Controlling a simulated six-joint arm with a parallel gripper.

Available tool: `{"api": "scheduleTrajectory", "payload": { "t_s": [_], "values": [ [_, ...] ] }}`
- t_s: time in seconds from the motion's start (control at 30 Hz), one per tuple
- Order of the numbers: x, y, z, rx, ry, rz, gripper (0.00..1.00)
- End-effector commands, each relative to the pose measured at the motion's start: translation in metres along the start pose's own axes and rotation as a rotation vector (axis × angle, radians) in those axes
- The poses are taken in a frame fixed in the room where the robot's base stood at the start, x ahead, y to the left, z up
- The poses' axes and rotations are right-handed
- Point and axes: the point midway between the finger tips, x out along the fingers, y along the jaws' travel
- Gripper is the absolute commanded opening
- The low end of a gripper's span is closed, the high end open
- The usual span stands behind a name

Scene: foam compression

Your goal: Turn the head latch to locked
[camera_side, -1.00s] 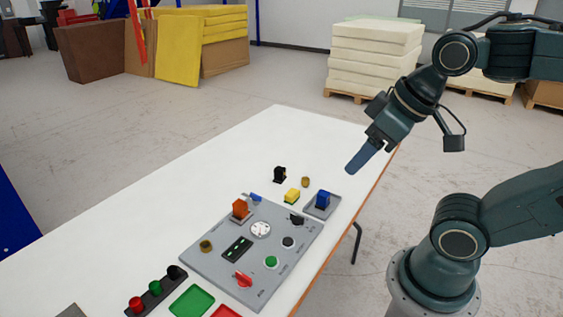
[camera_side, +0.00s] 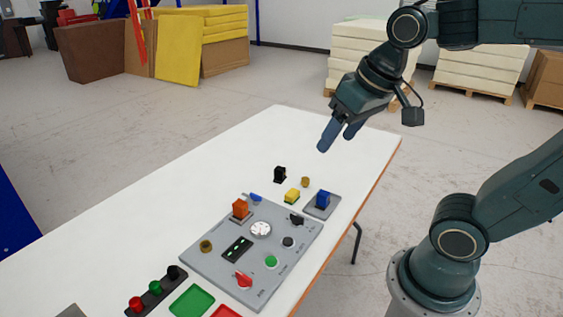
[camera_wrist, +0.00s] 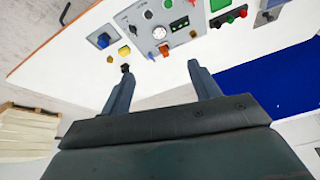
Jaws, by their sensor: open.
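The grey control panel (camera_side: 213,263) lies on the white table, and it also shows at the top of the wrist view (camera_wrist: 205,32). Its turnable-looking parts are a red handle (camera_side: 243,280), a black knob (camera_side: 296,219) and a small blue lever (camera_side: 256,198) at the far edge. I cannot tell which is the head latch, and no lock marks are readable. My gripper (camera_side: 336,141) is open and empty, above the far part of the table, apart from the panel. Its two spread fingers also show in the wrist view (camera_wrist: 160,69).
Green (camera_side: 192,302) and red trays lie in front. The far table is clear.

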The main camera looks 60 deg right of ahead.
Motion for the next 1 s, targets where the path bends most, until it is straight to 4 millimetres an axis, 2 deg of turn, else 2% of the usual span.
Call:
{"api": "scheduleTrajectory", "payload": {
  "t_s": [0.27, 0.57, 0.77, 1.0],
  "values": [
    [0.021, 0.0, -0.055, 0.221, -0.069, 0.034, 0.62],
    [0.059, 0.004, -0.11, 0.461, -0.131, 0.079, 0.62],
    [0.093, 0.011, -0.141, 0.619, -0.17, 0.116, 0.62],
    [0.142, 0.022, -0.173, 0.809, -0.212, 0.168, 0.62]
  ]
}}
